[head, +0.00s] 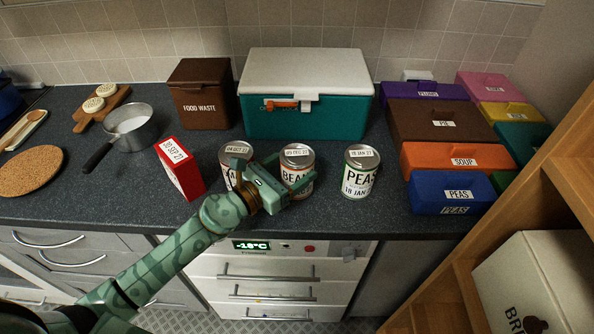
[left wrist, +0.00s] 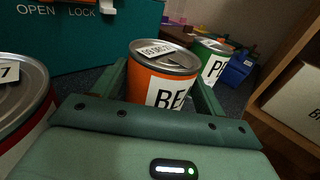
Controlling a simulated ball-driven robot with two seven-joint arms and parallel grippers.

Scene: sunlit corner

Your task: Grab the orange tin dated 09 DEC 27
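The orange tin (head: 296,188), labelled BEANS, stands upright on the dark counter between two other tins; its lid tag reads 09 DEC 27. It also shows in the left wrist view (left wrist: 155,87), close ahead of the palm. My left gripper (head: 294,173) is at the tin from the front left, with its fingers on either side of it. The fingers look open around the tin; contact is not clear. The gripper hides part of the tin's lower front. My right gripper is not in view.
A PEAS tin (head: 361,173) stands to the right, and a partly hidden tin (head: 235,153) to the left. A red box (head: 180,170) is further left. A teal cooler (head: 307,122) stands behind. Coloured boxes (head: 452,190) fill the right side. The counter's front edge is close.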

